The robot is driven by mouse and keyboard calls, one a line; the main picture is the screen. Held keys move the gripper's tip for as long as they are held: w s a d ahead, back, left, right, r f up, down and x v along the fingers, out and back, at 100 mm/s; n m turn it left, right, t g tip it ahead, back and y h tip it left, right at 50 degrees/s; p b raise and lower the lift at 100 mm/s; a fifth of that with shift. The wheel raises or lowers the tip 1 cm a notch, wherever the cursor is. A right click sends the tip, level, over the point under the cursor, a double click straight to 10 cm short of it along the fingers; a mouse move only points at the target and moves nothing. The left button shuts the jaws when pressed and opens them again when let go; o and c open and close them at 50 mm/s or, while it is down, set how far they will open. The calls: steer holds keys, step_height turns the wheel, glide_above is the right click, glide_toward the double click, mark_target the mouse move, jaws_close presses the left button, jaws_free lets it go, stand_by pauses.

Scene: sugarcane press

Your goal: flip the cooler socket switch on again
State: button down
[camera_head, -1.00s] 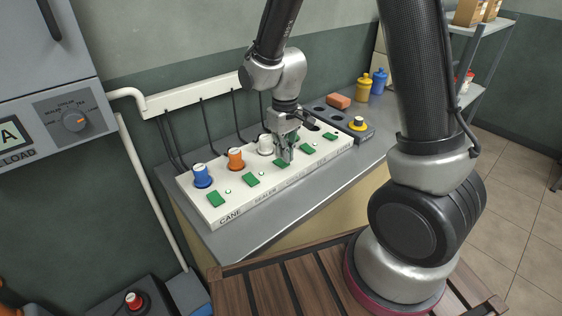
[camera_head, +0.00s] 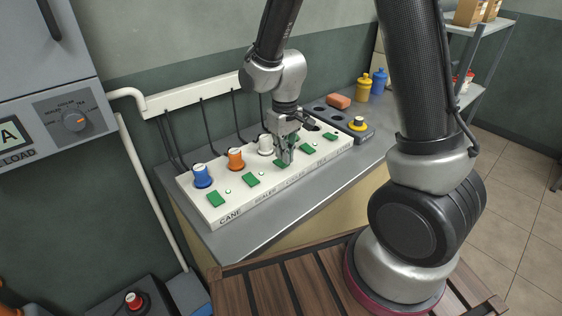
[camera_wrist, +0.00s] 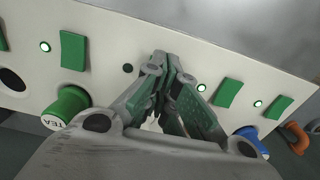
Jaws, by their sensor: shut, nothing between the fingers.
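The white socket strip (camera_head: 240,203) lies on the grey bench, with a row of green switches, small lamps and coloured plugs. My gripper (camera_head: 284,160) is shut and empty, its tips down at the third switch from the left, in front of the white plug (camera_head: 265,145). That switch (camera_head: 279,163) is mostly hidden by the fingers. In the wrist view, my gripper (camera_wrist: 166,60) covers the same spot. The lamp (camera_wrist: 127,68) beside it is dark, while the neighbouring lamps (camera_wrist: 201,88) glow. I cannot read this socket's label or tell whether the tips touch the switch.
A blue plug (camera_head: 202,176) and an orange plug (camera_head: 236,159) stand left of the gripper. A green plug marked TEA (camera_wrist: 70,105) is close by in the wrist view.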

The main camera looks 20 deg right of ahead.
mark_target(284, 164)
steer(key=shift+f, duration=0.9)
stand_by(0.3)
steer(key=shift+r, duration=3.55)
steer(key=shift+s, duration=0.1)
steer(key=s+d+r+m+t, duration=0.4)
steer(key=s+d+r, duration=1.1)
steer(key=s+r, duration=0.3)
steer(key=shift+s+m, duration=0.3)
steer(key=shift+s, duration=0.1)
steer(key=shift+r, duration=0.1)
